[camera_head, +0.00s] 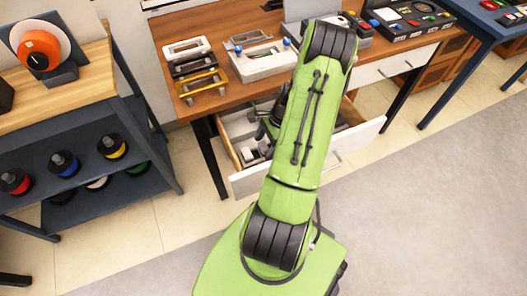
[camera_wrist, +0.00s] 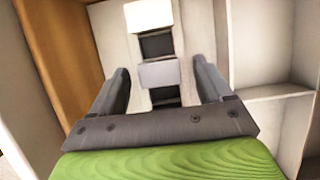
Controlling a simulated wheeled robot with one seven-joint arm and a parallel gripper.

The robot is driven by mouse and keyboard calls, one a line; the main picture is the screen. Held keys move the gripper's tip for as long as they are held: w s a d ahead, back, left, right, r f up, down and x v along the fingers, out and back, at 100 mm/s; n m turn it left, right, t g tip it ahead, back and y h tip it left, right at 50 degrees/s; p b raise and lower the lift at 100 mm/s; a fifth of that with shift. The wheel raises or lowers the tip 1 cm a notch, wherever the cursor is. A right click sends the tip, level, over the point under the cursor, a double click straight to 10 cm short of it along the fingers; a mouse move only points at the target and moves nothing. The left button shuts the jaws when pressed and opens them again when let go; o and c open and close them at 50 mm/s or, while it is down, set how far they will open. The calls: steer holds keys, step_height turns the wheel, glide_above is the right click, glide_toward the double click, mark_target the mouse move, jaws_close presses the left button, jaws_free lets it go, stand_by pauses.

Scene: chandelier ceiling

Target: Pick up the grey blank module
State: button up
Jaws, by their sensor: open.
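My gripper (camera_wrist: 162,88) is open, its two dark grey fingers spread apart in the wrist view. A light grey block (camera_wrist: 160,74), which looks like the grey blank module, lies between the fingers in line with them. I cannot tell whether either finger touches it. A whiter block (camera_wrist: 149,15) lies farther up the same strip, with dark square recesses between and below the blocks. In the head view my gripper (camera_head: 265,136) is low over the open white drawer (camera_head: 249,183), and my green arm hides much of the drawer.
White partitions (camera_wrist: 274,92) divide the drawer to the right, and a brown wooden side wall (camera_wrist: 60,50) stands close on the left. The wooden desk (camera_head: 180,25) above holds racks and control boxes. A shelf unit (camera_head: 75,97) stands at left.

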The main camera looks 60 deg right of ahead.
mark_target(266, 146)
steer(key=shift+f, duration=0.1)
steer(key=shift+c, duration=0.4)
steer(key=c, duration=1)
steer(key=shift+c, duration=0.2)
step_height(266, 146, up, 10)
steer(key=p, duration=0.3)
steer(key=shift+p, duration=0.35)
